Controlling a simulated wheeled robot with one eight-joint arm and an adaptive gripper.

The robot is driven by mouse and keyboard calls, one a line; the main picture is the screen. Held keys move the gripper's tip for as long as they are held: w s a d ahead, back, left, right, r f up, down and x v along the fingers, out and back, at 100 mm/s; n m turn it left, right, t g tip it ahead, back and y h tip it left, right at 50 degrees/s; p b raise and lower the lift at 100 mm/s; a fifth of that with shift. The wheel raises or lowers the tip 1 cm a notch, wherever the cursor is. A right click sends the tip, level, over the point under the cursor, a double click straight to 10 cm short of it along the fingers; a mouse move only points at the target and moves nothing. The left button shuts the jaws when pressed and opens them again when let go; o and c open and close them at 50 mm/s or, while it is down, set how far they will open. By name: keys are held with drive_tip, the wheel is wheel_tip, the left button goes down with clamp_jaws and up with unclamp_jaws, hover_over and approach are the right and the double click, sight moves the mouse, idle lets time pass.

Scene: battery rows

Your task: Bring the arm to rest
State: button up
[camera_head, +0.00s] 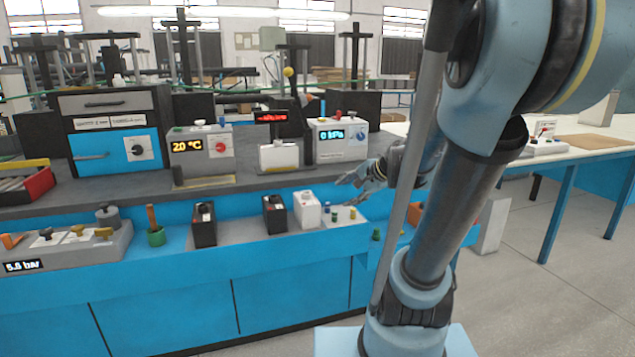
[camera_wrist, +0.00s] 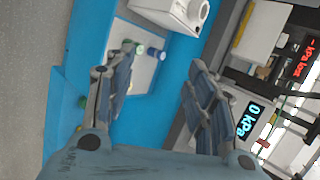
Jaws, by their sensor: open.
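My gripper (camera_head: 352,180) is open and empty. In the head view it hangs in the air in front of the bench, above the right end of the lower shelf, near the white tray (camera_head: 349,217) with small bottles. In the wrist view my gripper (camera_wrist: 155,85) shows its two fingers spread wide with nothing between them. The upper part of my arm fills the right of the head view.
Two black batteries (camera_head: 204,225) (camera_head: 275,214) and a white battery (camera_head: 307,209) stand on the shelf. The kPa device (camera_head: 340,140) and the temperature device (camera_head: 203,155) stand behind. A table (camera_head: 570,150) is at the right; the floor (camera_head: 540,290) there is clear.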

drive_tip(key=s+d+f+n+g+h, duration=0.1)
drive_tip(key=s+d+f+n+h, duration=0.1)
drive_tip(key=s, duration=0.5)
drive_tip(key=s+d+f+n+g+h, duration=0.2)
drive_tip(key=s+d+f+n, duration=0.2)
drive_tip(key=s+f+n, duration=0.1)
drive_tip(key=s+d+f+n+g+h, duration=0.2)
drive_tip(key=s+f+n, duration=0.1)
drive_tip(key=s, duration=0.7)
drive_tip(key=shift+d+f+n, duration=0.4)
drive_tip(key=shift+n, duration=0.5)
drive_tip(key=shift+w, duration=0.1)
drive_tip(key=shift+w+f, duration=0.2)
drive_tip(key=shift+w, duration=0.15)
